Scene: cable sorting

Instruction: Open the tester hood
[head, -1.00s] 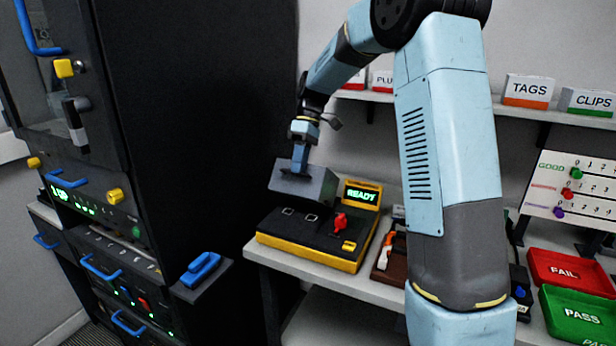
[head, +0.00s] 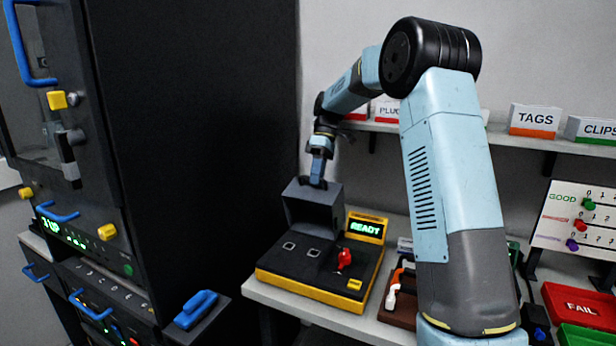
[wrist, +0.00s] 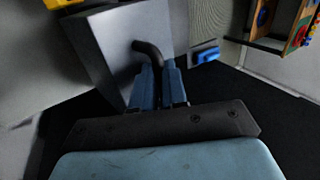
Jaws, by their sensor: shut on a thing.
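The tester (head: 315,277) is a yellow and black box on the white bench, with a screen reading READY. Its grey hood (head: 312,208) stands raised at the back of the tester, with its hollow underside facing front. Two square sockets and a red knob (head: 344,259) on the deck are uncovered. In the wrist view, my gripper's blue fingers (wrist: 158,85) are shut on the dark curved handle (wrist: 147,50) of the grey hood (wrist: 105,45).
A tall black cabinet (head: 200,130) with blue handles stands close on the left. A shelf with TAGS (head: 535,119) and CLIPS bins runs behind my arm. A brown tray (head: 402,300) holding small parts sits right of the tester. Red FAIL (head: 580,305) and green PASS trays are at right.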

